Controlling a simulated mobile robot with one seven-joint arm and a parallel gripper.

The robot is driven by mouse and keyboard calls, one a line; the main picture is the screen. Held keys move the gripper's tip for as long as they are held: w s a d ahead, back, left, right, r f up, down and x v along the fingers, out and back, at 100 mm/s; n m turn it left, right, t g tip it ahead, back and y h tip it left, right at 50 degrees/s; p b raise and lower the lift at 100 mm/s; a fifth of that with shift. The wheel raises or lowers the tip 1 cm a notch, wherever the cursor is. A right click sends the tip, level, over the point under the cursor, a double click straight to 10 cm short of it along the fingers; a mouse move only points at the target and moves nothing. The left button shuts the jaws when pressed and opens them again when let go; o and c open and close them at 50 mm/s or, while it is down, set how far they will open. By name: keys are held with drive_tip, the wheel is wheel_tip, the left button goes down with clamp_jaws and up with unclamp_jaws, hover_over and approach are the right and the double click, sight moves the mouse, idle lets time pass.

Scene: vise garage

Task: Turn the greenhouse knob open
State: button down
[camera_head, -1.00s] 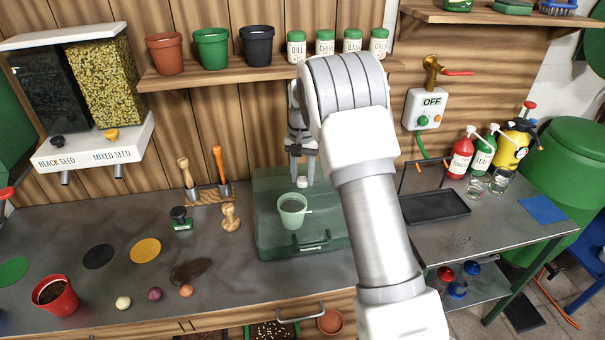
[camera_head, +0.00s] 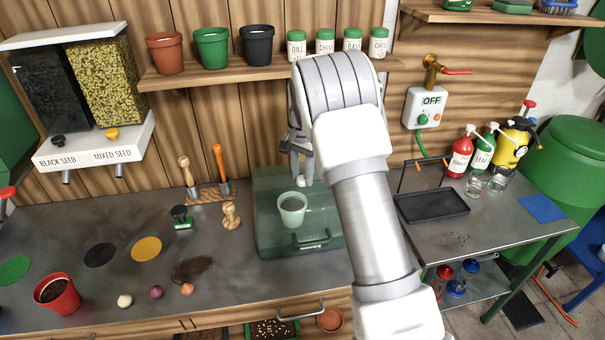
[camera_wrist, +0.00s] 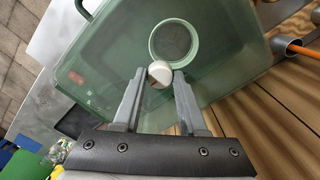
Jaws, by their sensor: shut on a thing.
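The greenhouse (camera_head: 268,232) is a translucent green box with a handle on its front, standing on the grey bench. Its small white knob (camera_head: 302,181) sits on top, behind a pale green round-rimmed part (camera_head: 292,208). In the wrist view the white knob (camera_wrist: 160,73) lies between my fingertips, next to the round-rimmed part (camera_wrist: 174,42). My gripper (camera_head: 302,174) points down from above and is shut on the knob; in the wrist view my gripper (camera_wrist: 158,77) has a finger on each side of it. My arm covers the greenhouse's right edge in the head view.
A shelf with pots and labelled jars (camera_head: 297,45) is above, behind my gripper. A black tray (camera_head: 432,206) lies on the right-hand table.

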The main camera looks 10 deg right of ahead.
sight(303, 178)
drive_tip(key=shift+c, duration=2.2)
unclamp_jaws()
wheel_tip(303, 178, up, 17)
drive_tip(key=shift+r, duration=0.2)
